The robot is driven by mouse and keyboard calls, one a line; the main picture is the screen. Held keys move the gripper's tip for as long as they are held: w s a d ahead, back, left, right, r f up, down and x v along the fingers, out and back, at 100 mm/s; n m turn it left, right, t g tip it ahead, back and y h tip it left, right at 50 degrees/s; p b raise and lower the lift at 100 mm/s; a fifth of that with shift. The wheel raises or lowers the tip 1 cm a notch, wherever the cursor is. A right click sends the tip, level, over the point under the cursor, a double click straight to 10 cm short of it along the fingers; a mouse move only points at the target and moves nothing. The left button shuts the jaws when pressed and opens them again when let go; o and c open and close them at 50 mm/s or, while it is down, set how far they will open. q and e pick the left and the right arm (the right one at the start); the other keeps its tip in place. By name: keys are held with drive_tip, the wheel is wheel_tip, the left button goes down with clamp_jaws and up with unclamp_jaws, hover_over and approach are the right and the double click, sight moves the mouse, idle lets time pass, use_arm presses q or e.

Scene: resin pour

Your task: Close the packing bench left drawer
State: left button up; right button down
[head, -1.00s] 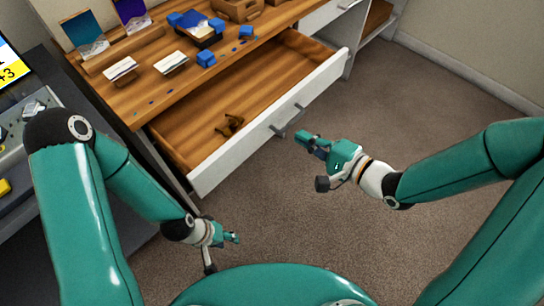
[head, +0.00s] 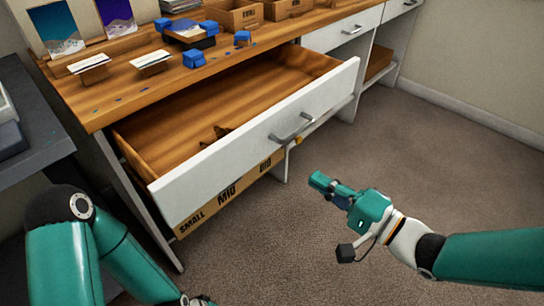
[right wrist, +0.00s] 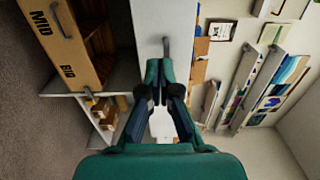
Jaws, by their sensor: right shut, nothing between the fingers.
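The packing bench left drawer (head: 265,130) is pulled well out, with a white front, a wooden inside and a grey bar handle (head: 292,128). A small dark brown thing lies inside it, partly hidden by the front. My right gripper (head: 318,180) is shut and empty, in front of the drawer and apart from the handle, to its lower right. In the right wrist view the shut fingers (right wrist: 163,72) point toward a grey bar handle (right wrist: 166,48) on a white panel. My left arm is at the lower left; its gripper is cut off by the bottom edge.
The wooden bench top (head: 120,95) carries blue blocks (head: 194,59), card stands (head: 151,62) and cardboard boxes (head: 235,15). A cardboard strip (head: 228,193) marked SMALL, MID and BIG shows below the drawer. Another white drawer (head: 342,30) is shut. The carpet (head: 430,160) to the right is clear.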

sight(263, 144)
drive_tip(key=b+x, duration=0.1)
drive_tip(key=x, duration=0.5)
drive_tip(key=b+x, duration=0.2)
drive_tip(key=x, duration=0.4)
drive_tip(key=shift+s+f, duration=0.1)
drive_tip(key=shift+f, duration=0.1)
drive_tip(key=shift+w+a+r, duration=0.15)
drive_tip(key=shift+w+a, duration=0.2)
drive_tip(key=shift+w, duration=0.05)
drive_tip(key=shift+w, duration=0.15)
